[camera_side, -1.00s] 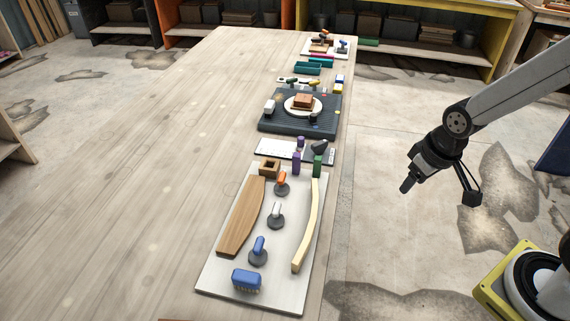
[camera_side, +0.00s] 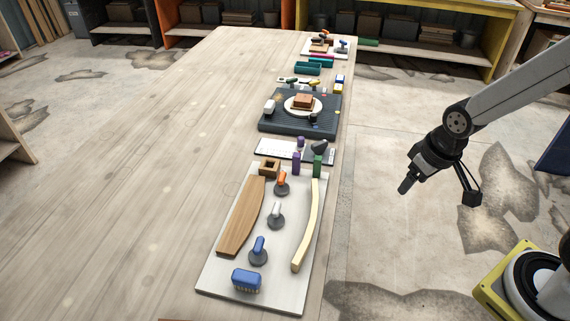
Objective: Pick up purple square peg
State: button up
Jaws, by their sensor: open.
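A purple square peg (camera_side: 296,163) stands upright near the far end of the pale board, between the wooden square block with a hole (camera_side: 269,168) and a green peg (camera_side: 317,166). A smaller purple piece (camera_side: 301,142) sits just behind it, on a white plate. My gripper (camera_side: 404,187) is off to the right of the table, over the floor, well apart from the peg.
The pale board (camera_side: 213,281) holds a brown curved plank (camera_side: 242,217), a cream curved strip (camera_side: 307,226), several knobbed tools and a blue brush (camera_side: 247,279). A dark turntable base (camera_side: 270,124) stands behind. The table's left side (camera_side: 130,180) is clear.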

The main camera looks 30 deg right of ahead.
jog(key=shift+w, duration=0.1)
jog(key=n+y, duration=0.2)
jog(key=n, duration=0.7)
send_over(297, 154)
jog(key=s+d, duration=0.1)
jog(key=s, duration=0.1)
notch_tip(297, 154, down, 8)
jog(key=shift+s+d+r, duration=0.1)
jog(key=shift+s+r, duration=0.05)
jog(key=shift+r, duration=0.05)
jog(key=shift+w+a+f, duration=0.2)
jog(key=shift+w+f, duration=0.1)
jog(key=shift+w, duration=0.15)
jog(key=shift+x, duration=1.3)
jog(key=shift+x, duration=2.6)
